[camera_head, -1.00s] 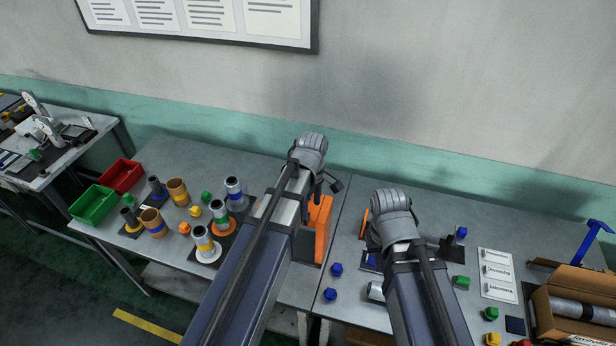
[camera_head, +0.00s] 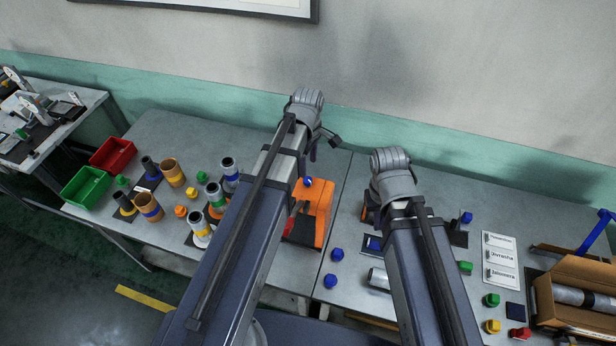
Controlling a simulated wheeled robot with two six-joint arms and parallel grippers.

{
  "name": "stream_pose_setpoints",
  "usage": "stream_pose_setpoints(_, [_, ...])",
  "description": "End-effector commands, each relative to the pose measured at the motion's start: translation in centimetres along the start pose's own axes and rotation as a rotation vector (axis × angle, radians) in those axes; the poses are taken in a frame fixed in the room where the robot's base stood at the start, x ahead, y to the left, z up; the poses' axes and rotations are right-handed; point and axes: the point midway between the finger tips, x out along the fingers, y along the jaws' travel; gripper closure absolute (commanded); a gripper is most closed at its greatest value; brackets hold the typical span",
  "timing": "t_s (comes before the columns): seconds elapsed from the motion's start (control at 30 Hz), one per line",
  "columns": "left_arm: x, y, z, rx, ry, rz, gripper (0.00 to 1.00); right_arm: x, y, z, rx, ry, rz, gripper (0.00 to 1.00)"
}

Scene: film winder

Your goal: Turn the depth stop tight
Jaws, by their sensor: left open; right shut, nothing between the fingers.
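An orange film winder frame (camera_head: 322,212) stands on the bench below my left forearm. A blue knob (camera_head: 308,182) shows at its upper left, close beside that forearm; I cannot tell if it is the depth stop. My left gripper (camera_head: 323,147) is open, above and behind the frame, apart from the knob, with its fingers partly hidden by the wrist. My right gripper (camera_head: 416,207) is shut and empty over the right bench. My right arm hides most of it and part of another orange piece (camera_head: 365,212).
Several spools (camera_head: 200,228) and green and red bins (camera_head: 84,187) stand left. At right are a blue-topped stand (camera_head: 459,234), label cards (camera_head: 499,258), coloured caps (camera_head: 491,300) and an open carton (camera_head: 572,312).

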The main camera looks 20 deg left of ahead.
Motion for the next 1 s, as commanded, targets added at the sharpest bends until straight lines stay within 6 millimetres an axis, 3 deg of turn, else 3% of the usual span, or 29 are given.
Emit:
stream_pose_setpoints(0.5, [6.5, 0.0, 0.0, 0.000, 0.000, 0.000, 0.33, 6.5, -0.6, -0.5, -0.017, 0.003, 0.002, 1.00])
stream_pose_setpoints(0.87, [6.8, 0.0, 0.0, 0.000, 0.000, 0.000, 0.33, 6.8, -0.6, -0.5, -0.016, 0.003, 0.002, 1.00])
stream_pose_setpoints(1.0, [6.8, 0.0, 0.0, 0.000, 0.000, 0.000, 0.46, 6.8, -0.6, -0.5, -0.016, 0.003, 0.002, 1.00])
